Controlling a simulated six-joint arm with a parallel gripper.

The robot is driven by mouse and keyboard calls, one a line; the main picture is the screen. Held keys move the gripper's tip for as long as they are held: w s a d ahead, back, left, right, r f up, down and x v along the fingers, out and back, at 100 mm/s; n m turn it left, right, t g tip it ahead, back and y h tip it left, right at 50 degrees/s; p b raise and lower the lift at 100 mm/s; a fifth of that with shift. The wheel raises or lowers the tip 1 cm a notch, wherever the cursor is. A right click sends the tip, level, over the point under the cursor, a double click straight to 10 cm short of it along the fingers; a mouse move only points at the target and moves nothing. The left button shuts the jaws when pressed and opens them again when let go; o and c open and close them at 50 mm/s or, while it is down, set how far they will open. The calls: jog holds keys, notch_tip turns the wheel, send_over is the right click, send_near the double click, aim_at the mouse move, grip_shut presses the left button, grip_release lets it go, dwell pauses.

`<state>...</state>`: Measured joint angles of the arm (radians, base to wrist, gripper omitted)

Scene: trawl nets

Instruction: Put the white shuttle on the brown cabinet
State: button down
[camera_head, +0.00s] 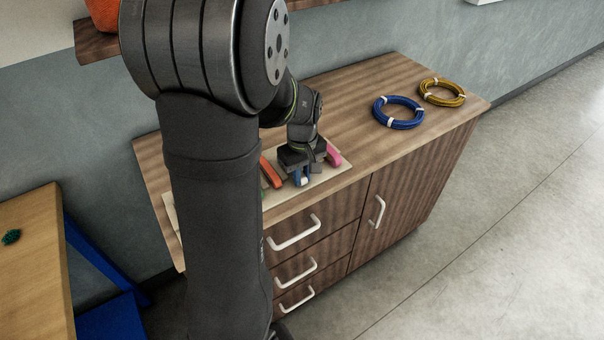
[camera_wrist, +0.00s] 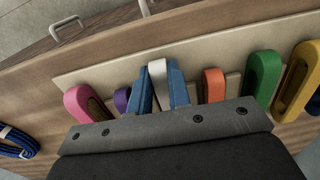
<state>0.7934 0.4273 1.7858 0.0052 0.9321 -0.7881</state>
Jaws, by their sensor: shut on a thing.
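The white shuttle (camera_wrist: 157,72) stands between the blue fingertips of my gripper (camera_wrist: 160,90) in the wrist view, and the gripper is shut on it. In the head view my gripper (camera_head: 301,178) is low over a pale board (camera_head: 322,178) on the brown cabinet (camera_head: 345,98). The shuttle is mostly hidden there by the fingers. In the wrist view the shuttle is at the pale board (camera_wrist: 118,66); I cannot tell if it still touches it.
Pink (camera_wrist: 85,103), purple (camera_wrist: 122,98), orange (camera_wrist: 214,84), green (camera_wrist: 262,76) and yellow (camera_wrist: 298,80) shuttles flank the gripper closely. A blue coil (camera_head: 398,113) and a yellow coil (camera_head: 442,92) lie on the cabinet's right. Bare top lies behind the board.

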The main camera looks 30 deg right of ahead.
jog(key=shift+f, duration=0.15)
jog(key=c, duration=1.3)
grip_release()
jog(key=shift+c, duration=0.2)
notch_tip(320, 180, up, 12)
jog(key=shift+r, duration=0.2)
